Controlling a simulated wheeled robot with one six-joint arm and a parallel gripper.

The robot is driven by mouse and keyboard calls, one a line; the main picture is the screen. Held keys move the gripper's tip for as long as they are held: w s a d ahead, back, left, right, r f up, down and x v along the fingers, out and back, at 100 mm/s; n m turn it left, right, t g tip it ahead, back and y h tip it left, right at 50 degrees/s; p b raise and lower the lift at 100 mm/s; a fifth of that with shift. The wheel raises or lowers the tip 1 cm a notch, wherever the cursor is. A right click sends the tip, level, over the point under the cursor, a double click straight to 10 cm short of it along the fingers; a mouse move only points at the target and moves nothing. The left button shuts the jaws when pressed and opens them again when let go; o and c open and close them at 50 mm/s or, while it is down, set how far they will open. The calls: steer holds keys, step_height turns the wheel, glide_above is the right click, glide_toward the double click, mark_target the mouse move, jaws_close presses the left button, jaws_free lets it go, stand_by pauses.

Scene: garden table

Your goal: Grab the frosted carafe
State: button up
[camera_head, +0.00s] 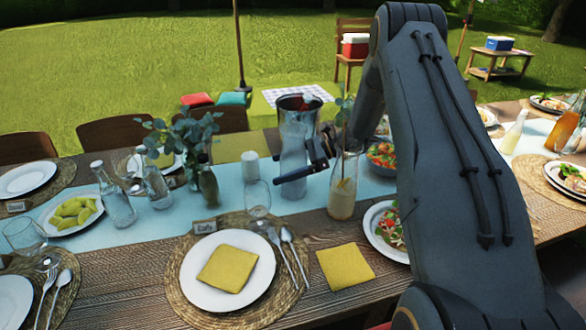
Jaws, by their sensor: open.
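The frosted carafe (293,151) stands upright on the pale blue runner near the middle of the table, a pale, cloudy bottle in front of a metal bucket. My gripper (296,170) is open and at the carafe, reaching in from the right. One dark finger crosses in front of the carafe's lower body and hides a strip of it. The other finger is mostly hidden, and I cannot tell whether either one touches the glass.
A clear carafe with yellowish drink (342,189) stands close on the right, near my wrist. The metal bucket (300,102) is just behind. A small glass (257,197) and a white candle (250,166) are on the left. A plate with yellow napkin (228,270) lies in front.

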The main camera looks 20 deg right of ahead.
steer(key=c, duration=1.6)
steer(key=shift+c, duration=1.4)
steer(key=shift+r, duration=0.2)
